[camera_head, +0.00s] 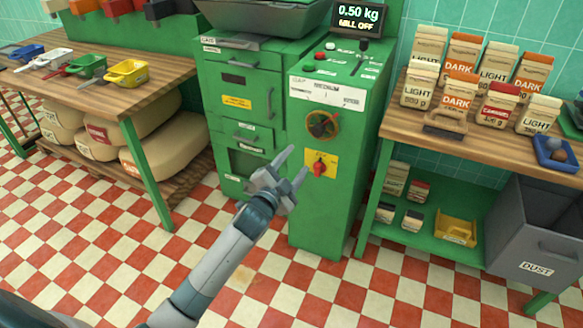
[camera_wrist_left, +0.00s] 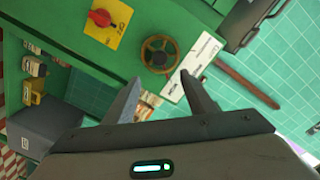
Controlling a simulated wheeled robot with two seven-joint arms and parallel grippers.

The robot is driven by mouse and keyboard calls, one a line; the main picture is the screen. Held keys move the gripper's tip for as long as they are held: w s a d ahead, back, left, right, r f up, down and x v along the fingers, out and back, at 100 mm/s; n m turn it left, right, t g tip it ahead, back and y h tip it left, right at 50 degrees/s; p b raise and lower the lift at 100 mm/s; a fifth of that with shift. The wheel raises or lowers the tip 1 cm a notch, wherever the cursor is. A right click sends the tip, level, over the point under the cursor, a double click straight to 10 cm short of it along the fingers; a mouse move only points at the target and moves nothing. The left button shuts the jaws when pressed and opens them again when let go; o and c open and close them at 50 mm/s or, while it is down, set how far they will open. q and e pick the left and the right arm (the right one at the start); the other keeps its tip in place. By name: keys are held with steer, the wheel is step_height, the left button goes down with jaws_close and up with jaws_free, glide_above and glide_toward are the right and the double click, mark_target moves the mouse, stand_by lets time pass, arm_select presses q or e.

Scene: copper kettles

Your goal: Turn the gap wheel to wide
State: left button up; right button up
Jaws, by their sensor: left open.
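The gap wheel (camera_head: 322,124) is a dark ring with a brass-coloured rim on the front of the green mill cabinet. It also shows in the left wrist view (camera_wrist_left: 160,54), just beyond the fingertips. Above it is a white gap scale (camera_head: 328,92) that appears to read "MEDIUM"; the scale shows edge-on to the right in the left wrist view (camera_wrist_left: 196,66). My left gripper (camera_head: 294,166) is open and empty, below and left of the wheel in the head view and apart from it. My right gripper is not in view.
A red knob on a yellow plate (camera_head: 319,165) sits just below the wheel. The display (camera_head: 358,16) reads 0.50 kg, MILL OFF. A bench with bags (camera_head: 437,122) and a grey dust bin (camera_head: 535,235) stand right; a wooden table (camera_head: 60,75) stands left.

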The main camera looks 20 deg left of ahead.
arm_select(q)
steer(key=shift+s, duration=1.05)
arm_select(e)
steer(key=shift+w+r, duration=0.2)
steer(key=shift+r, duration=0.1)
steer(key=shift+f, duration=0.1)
